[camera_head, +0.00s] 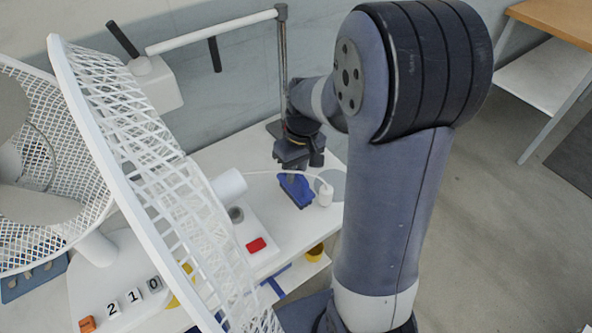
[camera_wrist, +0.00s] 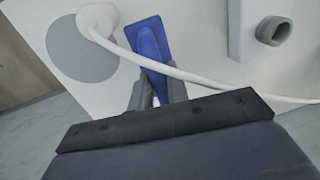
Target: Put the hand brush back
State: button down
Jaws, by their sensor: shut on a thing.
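The hand brush is a blue, flat piece (camera_head: 296,191) at the right end of the white worktop. It also shows in the wrist view (camera_wrist: 149,42), pointing away from me. My gripper (camera_head: 297,172) is above it with the fingers down. In the wrist view my gripper's two grey fingers (camera_wrist: 157,92) close on the near end of the brush. The near end is partly hidden by the fingers and the wrist housing. I cannot tell whether the brush touches the worktop. A flat grey disc (camera_wrist: 80,48) lies left of the brush in the wrist view.
A white knob-like piece (camera_head: 325,194) with a white cord (camera_wrist: 190,76) stands close by; the cord passes by the brush. A large white fan guard (camera_head: 150,150) fills the left.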

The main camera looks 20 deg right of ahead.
jog(key=c, duration=1.4)
grip_release()
jog(key=r, duration=0.4)
jog(key=d+r, duration=0.1)
jog(key=r, duration=0.7)
jog(key=shift+w+d, duration=0.2)
jog(key=shift+d, duration=0.05)
